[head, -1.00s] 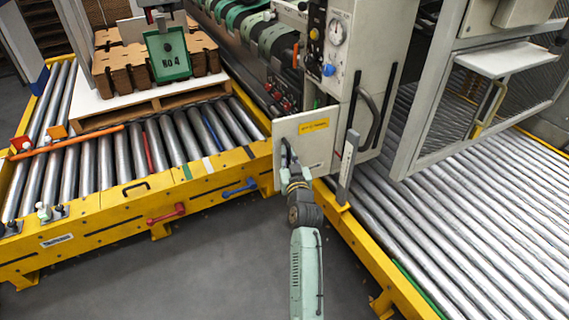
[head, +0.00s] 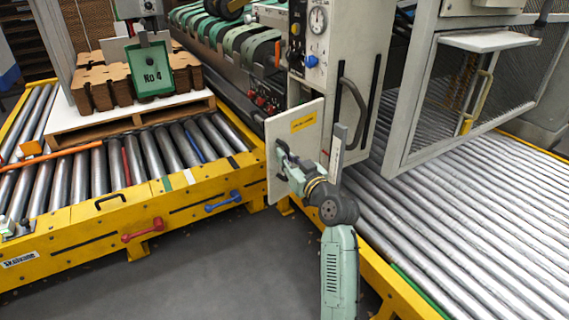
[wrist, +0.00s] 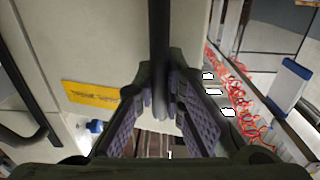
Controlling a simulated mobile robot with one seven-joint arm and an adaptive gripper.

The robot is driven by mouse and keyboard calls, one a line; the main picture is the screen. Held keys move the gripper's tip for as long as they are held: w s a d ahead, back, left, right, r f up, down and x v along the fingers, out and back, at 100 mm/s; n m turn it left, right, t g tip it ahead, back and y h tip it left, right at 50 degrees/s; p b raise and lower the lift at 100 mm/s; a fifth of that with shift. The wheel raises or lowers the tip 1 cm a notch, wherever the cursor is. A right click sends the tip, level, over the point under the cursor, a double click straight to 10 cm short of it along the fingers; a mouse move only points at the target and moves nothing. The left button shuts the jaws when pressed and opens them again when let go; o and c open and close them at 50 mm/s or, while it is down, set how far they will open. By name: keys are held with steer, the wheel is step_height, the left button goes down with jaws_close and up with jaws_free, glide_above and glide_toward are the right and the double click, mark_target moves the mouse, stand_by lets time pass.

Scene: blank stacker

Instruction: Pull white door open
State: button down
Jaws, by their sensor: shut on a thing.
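The white door (head: 309,145), a small panel with a yellow label, stands at an angle, partly swung out from the front of the machine cabinet. Its dark handle (head: 281,147) is near its left edge. My gripper (head: 285,160) is at this handle, with my arm reaching up from the lower right. In the wrist view, the handle is a black vertical bar (wrist: 159,45) running between the two purple-padded fingers of my gripper (wrist: 162,95), which are shut on it. The door's pale face (wrist: 95,45) with its yellow label lies behind. What is inside the opening is hidden.
A yellow-framed roller conveyor (head: 95,225) with a loaded pallet (head: 140,120) stands at left. Another roller conveyor (head: 470,220) and a mesh guard (head: 400,120) are at right. An upright grey post (head: 338,150) is close beside my wrist. Grey floor (head: 230,275) is free in front.

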mark_target(279, 120)
steer(key=shift+a, duration=0.2)
steer(key=c, duration=1.9)
jaws_free()
steer(key=shift+c, duration=0.2)
steer(key=shift+d, duration=0.1)
steer(key=shift+r, duration=0.1)
step_height(279, 120, up, 10)
steer(key=shift+f, duration=0.1)
steer(key=shift+s, duration=0.1)
